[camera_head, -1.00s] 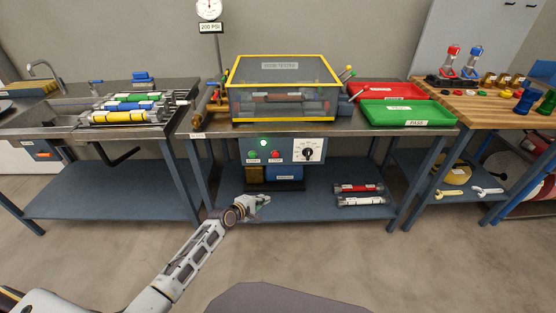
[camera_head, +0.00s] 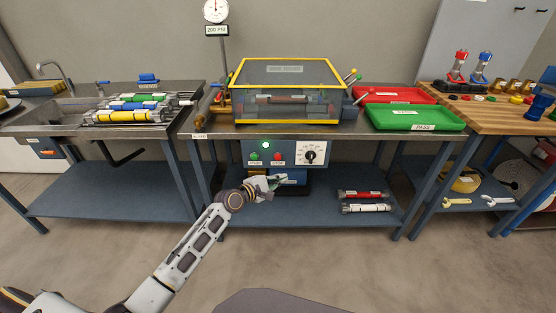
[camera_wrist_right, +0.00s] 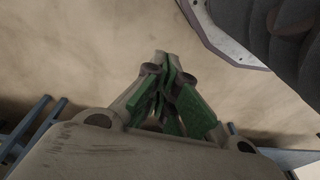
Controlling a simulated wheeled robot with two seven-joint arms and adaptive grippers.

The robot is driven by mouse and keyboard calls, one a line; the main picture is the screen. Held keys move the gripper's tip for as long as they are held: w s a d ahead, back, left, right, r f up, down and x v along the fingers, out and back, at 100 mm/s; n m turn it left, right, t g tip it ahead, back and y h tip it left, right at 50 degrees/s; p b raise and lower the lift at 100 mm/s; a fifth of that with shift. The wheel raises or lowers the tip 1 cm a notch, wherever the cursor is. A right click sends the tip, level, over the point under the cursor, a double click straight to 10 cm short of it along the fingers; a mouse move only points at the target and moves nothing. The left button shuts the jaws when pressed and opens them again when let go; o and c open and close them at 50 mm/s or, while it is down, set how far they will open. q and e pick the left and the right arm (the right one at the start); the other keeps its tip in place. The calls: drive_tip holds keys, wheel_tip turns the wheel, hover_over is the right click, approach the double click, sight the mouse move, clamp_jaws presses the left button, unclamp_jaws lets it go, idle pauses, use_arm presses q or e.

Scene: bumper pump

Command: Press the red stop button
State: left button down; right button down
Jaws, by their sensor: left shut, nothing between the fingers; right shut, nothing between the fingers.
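The red stop button (camera_head: 278,157) is on the front of the control panel (camera_head: 260,149) under the middle bench, to the right of a green start button (camera_head: 253,156). A green light (camera_head: 266,145) glows above the two buttons. My left gripper (camera_head: 288,180) is shut and empty. In the head view its fingertips show just below and slightly right of the red button; the depth gap is hard to judge. My right gripper (camera_wrist_right: 172,85) shows only in its wrist view, shut and empty, with the bare floor beyond it.
A dial (camera_head: 311,154) is on the panel right of the buttons. Above stands the yellow-framed test box (camera_head: 288,122) on the bench, beside a red tray (camera_head: 395,92) and a green tray (camera_head: 415,118). Red and white cylinders (camera_head: 364,194) lie on the lower shelf.

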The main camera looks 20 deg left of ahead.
sight(278, 161)
use_arm(q)
drive_tip(key=shift+w, duration=0.1)
